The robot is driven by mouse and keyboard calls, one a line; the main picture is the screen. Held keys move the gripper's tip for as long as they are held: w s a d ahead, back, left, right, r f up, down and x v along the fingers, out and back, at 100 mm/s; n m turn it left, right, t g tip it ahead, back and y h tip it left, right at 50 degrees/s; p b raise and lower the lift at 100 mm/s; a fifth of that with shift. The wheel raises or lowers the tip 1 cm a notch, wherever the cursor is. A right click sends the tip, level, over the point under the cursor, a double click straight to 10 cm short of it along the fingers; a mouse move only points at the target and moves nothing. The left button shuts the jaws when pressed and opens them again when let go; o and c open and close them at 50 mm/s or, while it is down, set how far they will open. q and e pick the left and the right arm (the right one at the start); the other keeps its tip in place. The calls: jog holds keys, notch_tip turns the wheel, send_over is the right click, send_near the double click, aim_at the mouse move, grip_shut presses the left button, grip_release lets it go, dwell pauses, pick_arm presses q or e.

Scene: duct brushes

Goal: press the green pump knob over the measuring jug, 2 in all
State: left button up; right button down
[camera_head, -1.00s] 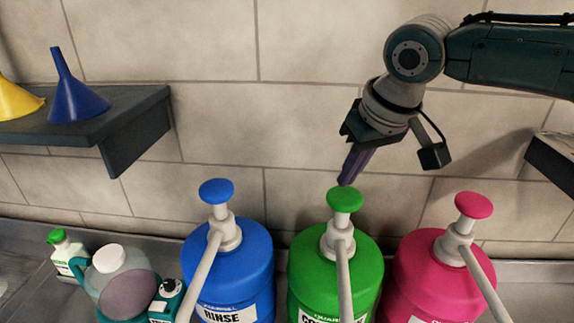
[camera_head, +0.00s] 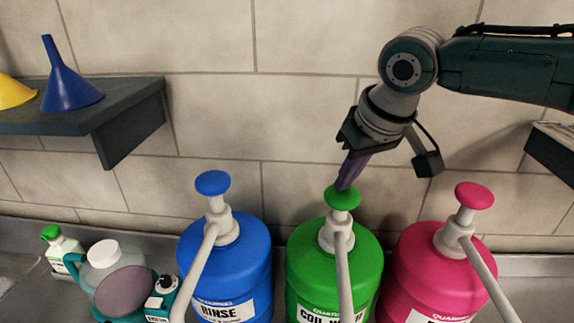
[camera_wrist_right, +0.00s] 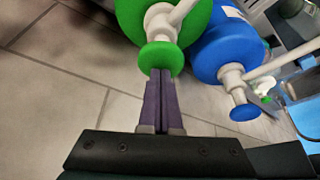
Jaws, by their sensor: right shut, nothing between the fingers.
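The green pump knob (camera_head: 342,199) tops the green bottle (camera_head: 310,262), which stands between a blue and a pink one. My right gripper (camera_head: 346,184) is shut and empty, pointing down, with its purple fingertips on the top of the green knob. In the right wrist view the closed fingers (camera_wrist_right: 158,85) meet the face of the green knob (camera_wrist_right: 160,58). The green pump's pale spout (camera_head: 344,280) runs down out of the picture. I cannot make out the measuring jug in these views. My left gripper is not in view.
The blue pump bottle (camera_head: 232,262) and pink pump bottle (camera_head: 415,262) stand close on either side. A shelf (camera_head: 120,110) with blue and yellow funnels sticks out at upper left.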

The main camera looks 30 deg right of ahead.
jog(key=shift+f+b, duration=0.7)
jog(key=shift+f, duration=0.65)
jog(key=shift+r, duration=0.15)
jog(key=shift+r+p, duration=0.45)
jog(key=shift+p, duration=0.2)
jog(key=shift+r+p, duration=2.15)
jog(key=shift+p, duration=0.15)
notch_tip(320, 180, up, 6)
jog(key=p, duration=0.6)
jog(key=shift+p, duration=0.3)
